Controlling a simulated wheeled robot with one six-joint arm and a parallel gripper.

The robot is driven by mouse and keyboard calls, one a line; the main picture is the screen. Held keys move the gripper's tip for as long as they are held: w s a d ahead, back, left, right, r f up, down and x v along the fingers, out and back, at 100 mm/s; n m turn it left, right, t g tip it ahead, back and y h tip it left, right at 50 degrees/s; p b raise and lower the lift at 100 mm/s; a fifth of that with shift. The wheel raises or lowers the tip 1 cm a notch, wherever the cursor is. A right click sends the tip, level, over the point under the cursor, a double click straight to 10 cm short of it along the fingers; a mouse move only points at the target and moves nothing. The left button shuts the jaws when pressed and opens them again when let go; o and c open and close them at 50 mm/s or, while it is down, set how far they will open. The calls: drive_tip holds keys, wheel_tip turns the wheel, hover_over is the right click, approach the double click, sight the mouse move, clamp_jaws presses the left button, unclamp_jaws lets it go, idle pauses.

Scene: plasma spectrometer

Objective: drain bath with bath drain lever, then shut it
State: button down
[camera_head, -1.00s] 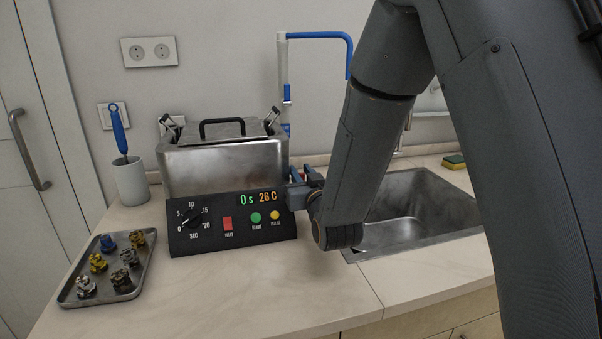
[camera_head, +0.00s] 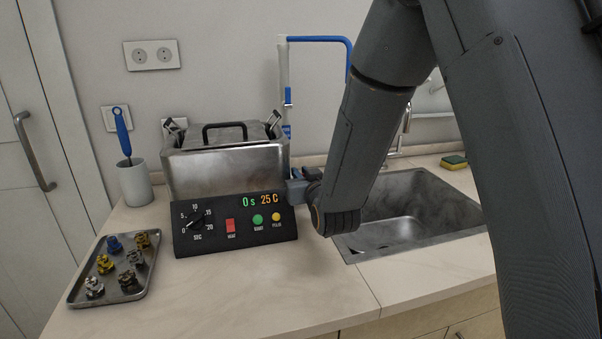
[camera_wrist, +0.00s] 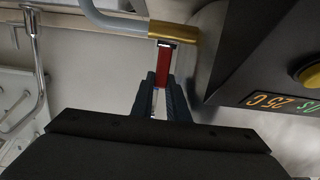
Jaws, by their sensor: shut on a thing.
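The bath (camera_head: 225,172) is a metal tank with a lid and black handle, standing behind a black control panel (camera_head: 236,229) that reads 0 s and 25 C. In the wrist view, the red bath drain lever (camera_wrist: 163,68) sits on a brass fitting (camera_wrist: 173,33) at the bath's side, with a grey pipe (camera_wrist: 105,18) joined to it. My gripper (camera_wrist: 160,95) is shut on the red lever's end. In the head view, my gripper (camera_head: 299,188) is at the bath's right side, and the lever is hidden behind it.
A sink (camera_head: 400,215) lies right of the bath, partly behind my arm. A tray (camera_head: 78,298) with several small metal parts is at the left front. A white cup (camera_head: 135,184) holds a blue-handled tool. A sponge (camera_head: 454,162) lies behind the sink. The front counter is clear.

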drive_tip(key=c, duration=2)
unclamp_jaws()
drive_tip(key=f+b+v, duration=0.1)
drive_tip(key=v, duration=0.6)
drive_tip(key=shift+s+r, duration=0.4)
drive_tip(key=shift+r, duration=0.1)
drive_tip(key=shift+d, duration=0.15)
